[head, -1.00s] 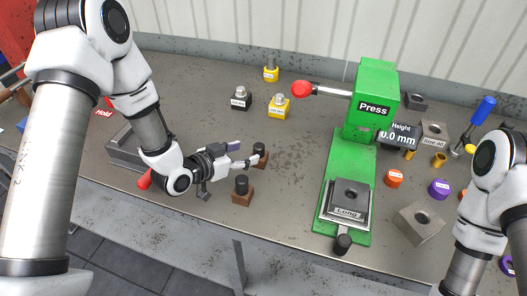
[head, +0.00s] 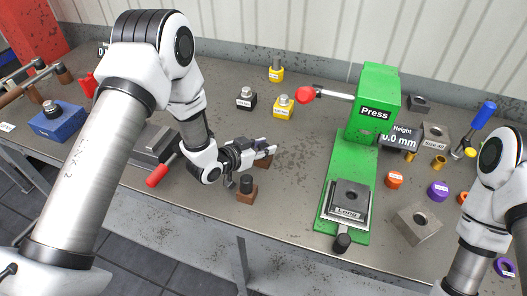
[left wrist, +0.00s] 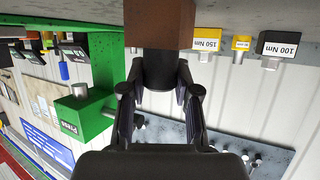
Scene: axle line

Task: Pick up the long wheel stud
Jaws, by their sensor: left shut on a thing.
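Two small brown blocks with black cylindrical tops stand left of the press; no label on them is readable. My left gripper (head: 268,147) is at the far block (head: 265,161) and hides most of it. In the left wrist view my gripper's fingers (left wrist: 160,88) are shut around the black top (left wrist: 160,66), with the brown block (left wrist: 160,24) beyond it. I cannot tell whether the block is lifted. The near block (head: 247,193) stands free, close to my left wrist. I see no label marking a long wheel stud. My right gripper is out of view.
Yellow and black torque pieces (head: 284,107) stand behind my left gripper. A grey vise with a red handle (head: 158,175) is to the left. Bare tabletop (head: 300,165) lies before the press.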

